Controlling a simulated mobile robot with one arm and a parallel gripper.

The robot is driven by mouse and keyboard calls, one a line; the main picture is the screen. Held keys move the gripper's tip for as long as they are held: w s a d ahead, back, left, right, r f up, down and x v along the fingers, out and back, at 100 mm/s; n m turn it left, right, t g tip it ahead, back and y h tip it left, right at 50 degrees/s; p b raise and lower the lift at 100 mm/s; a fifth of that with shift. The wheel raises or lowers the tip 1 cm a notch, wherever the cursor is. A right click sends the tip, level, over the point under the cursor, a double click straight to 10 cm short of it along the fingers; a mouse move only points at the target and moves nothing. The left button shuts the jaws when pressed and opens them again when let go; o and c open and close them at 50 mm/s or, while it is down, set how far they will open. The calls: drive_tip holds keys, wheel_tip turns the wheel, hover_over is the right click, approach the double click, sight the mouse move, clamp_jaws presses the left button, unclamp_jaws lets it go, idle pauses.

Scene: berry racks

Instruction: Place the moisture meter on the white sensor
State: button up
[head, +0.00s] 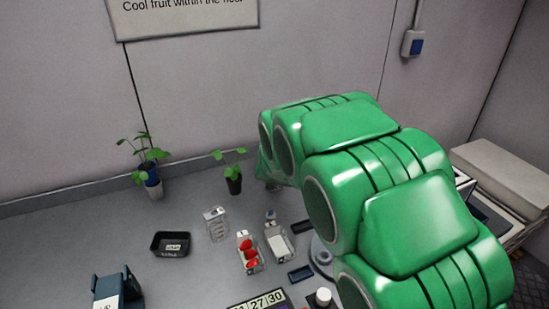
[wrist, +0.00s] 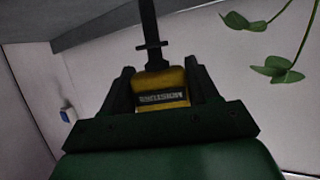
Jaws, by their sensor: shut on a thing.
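My gripper (wrist: 160,74) is shut on the moisture meter (wrist: 164,88) in the wrist view. The meter has a yellow body with a dark label and a long black probe pointing up in the picture. In the head view my green arm hides the gripper and the meter. I cannot single out the white sensor for certain. A small white, blue-marked item (head: 270,216) stands on the worktop behind a white tray (head: 279,246), left of my arm.
A punnet with red berries (head: 249,254), a black tray (head: 170,244), a clear container (head: 216,224) and a dark blue holder (head: 117,290) stand on the worktop. Potted plants (head: 151,179) (head: 233,183) stand near the wall.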

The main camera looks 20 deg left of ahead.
drive_tip(key=shift+w+a+f, duration=0.4)
drive_tip(key=shift+w+f, duration=0.15)
drive_tip(key=shift+f, duration=1.7)
drive_tip(key=shift+f, duration=0.1)
drive_tip(key=o, duration=1.1)
drive_tip(key=shift+s, duration=0.1)
drive_tip(key=v, duration=1.2)
drive_tip(key=shift+d, duration=0.1)
